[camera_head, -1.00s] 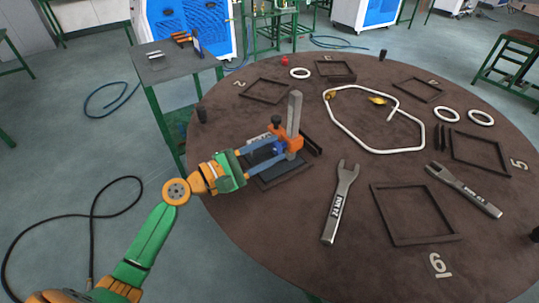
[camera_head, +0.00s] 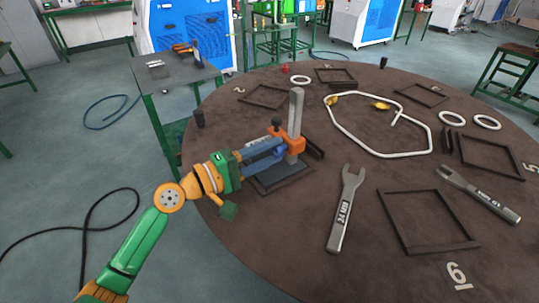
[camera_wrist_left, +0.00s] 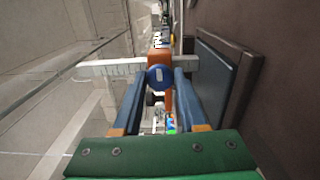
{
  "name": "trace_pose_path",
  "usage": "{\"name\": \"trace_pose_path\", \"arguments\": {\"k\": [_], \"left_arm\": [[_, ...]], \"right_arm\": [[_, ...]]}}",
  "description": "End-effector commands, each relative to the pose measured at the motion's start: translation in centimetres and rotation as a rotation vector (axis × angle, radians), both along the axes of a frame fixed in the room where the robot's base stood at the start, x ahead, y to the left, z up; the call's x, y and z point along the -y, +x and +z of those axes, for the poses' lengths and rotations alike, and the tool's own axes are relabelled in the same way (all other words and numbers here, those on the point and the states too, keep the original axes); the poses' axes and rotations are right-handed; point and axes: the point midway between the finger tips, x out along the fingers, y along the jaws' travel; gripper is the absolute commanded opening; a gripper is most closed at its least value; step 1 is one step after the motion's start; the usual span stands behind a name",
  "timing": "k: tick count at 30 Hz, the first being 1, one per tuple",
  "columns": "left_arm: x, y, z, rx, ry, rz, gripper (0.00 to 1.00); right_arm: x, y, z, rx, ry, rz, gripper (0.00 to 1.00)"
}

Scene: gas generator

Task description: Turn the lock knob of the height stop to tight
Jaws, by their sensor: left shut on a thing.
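The height stop has an upright grey post (camera_head: 297,108) on a dark base (camera_head: 284,181), with an orange slider (camera_head: 297,144) around the post. Its lock knob (camera_wrist_left: 161,77) shows in the left wrist view as a round blue cap with a small pale mark, in front of the orange slider. My left gripper (camera_head: 275,148) reaches in from the left side of the post, and its blue fingers are shut on the lock knob, one on each side. In the head view the fingers mostly hide the knob. My right gripper is not in view.
A small black knob (camera_head: 276,122) stands just behind my left fingers. A large wrench (camera_head: 346,208) lies right of the height stop. Dark square frames, white rings (camera_head: 487,122) and a bent white tube (camera_head: 345,129) lie on the round brown table (camera_head: 290,243). The front middle is clear.

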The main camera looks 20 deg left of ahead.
Motion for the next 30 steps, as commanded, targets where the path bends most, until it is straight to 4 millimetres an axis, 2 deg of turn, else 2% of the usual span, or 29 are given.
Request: {"name": "trace_pose_path", "arguments": {"k": [17, 18, 21, 30], "left_arm": [[-0.01, 0.01, 0.01, 0.017, 0.022, 0.000, 0.00], [-0.01, 0.01, 0.00, 0.017, 0.022, 0.000, 0.50], [-0.01, 0.01, 0.01, 0.017, 0.021, 0.000, 0.72], [-0.22, -0.23, -0.16, 0.015, 0.021, 0.001, 0.72]], "right_arm": [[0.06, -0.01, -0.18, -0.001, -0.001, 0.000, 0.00], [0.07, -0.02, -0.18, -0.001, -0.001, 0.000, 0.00], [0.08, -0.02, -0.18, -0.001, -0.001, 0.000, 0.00], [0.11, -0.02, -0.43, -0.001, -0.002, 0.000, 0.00]]}}
